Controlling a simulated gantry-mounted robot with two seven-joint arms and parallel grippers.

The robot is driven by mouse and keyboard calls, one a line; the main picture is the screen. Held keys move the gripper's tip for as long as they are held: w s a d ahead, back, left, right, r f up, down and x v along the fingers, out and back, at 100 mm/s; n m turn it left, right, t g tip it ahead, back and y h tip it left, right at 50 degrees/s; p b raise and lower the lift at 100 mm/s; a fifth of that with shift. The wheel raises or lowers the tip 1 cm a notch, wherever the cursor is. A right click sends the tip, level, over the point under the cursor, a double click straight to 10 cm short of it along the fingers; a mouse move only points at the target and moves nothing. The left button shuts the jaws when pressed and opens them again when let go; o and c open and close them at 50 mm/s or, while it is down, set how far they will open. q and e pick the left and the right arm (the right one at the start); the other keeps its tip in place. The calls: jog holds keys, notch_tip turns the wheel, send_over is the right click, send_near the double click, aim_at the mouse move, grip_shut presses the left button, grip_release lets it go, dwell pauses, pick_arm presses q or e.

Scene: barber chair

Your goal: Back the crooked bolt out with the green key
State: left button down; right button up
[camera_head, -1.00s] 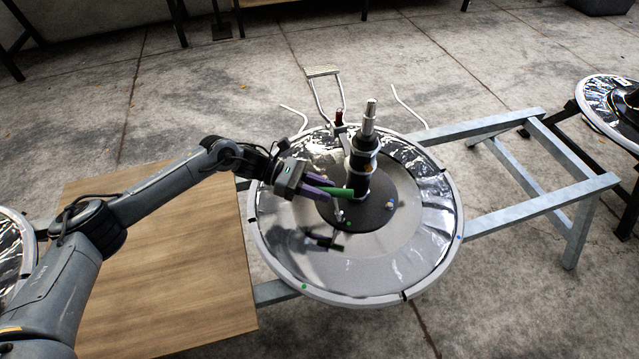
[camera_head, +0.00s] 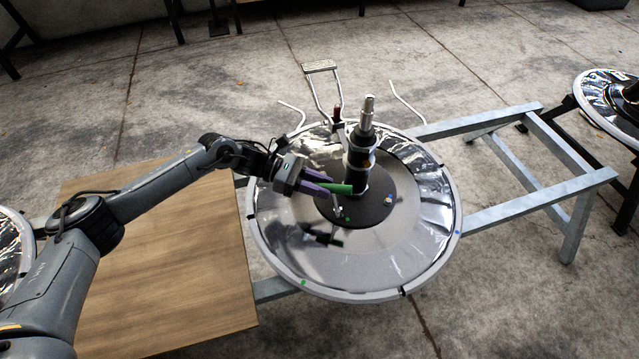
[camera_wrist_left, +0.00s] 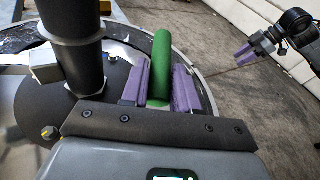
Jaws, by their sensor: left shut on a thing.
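My left gripper (camera_head: 318,186) is shut on the green key (camera_head: 340,188), gripping its thick handle. The key also lies between the purple fingers in the left wrist view (camera_wrist_left: 162,60). A thin metal shank runs down from the handle toward the dark round flange (camera_head: 372,208) at the column's foot. Whether its tip sits in a bolt is too small to tell. One bolt (camera_head: 388,200) stands on the flange's right side. I cannot tell which bolt is crooked. My right gripper (camera_wrist_left: 243,55) shows only in the wrist view, away from the base, its finger gap unclear.
The upright chair column (camera_head: 359,155) stands close to the left gripper. The shiny round base (camera_head: 285,245) rests on a metal frame (camera_head: 540,200). A wooden board (camera_head: 160,260) lies to the left. A bent-tube footrest (camera_head: 320,68) rises behind.

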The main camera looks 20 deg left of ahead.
pick_arm(q)
jog(key=shift+w+d+f, duration=0.1)
jog(key=shift+f, duration=0.4)
dwell(0.3)
jog(key=shift+s+r+n+t+p, duration=0.15)
jog(key=shift+n+t+p, duration=0.45)
jog(key=shift+p, duration=1.1)
jog(key=shift+s+d+n+t+y+p, duration=0.1)
jog(key=shift+s+n+t+y+p, duration=0.2)
jog(key=shift+n+t+p, duration=0.85)
jog(key=shift+s+d+n+t+y+p, duration=0.1)
jog(key=shift+n+t+y+p, duration=0.4)
jog(key=shift+p, duration=1.2)
jog(key=shift+n+t+p, duration=0.25)
jog(key=shift+t+p, duration=0.2)
jog(key=shift+f, duration=0.2)
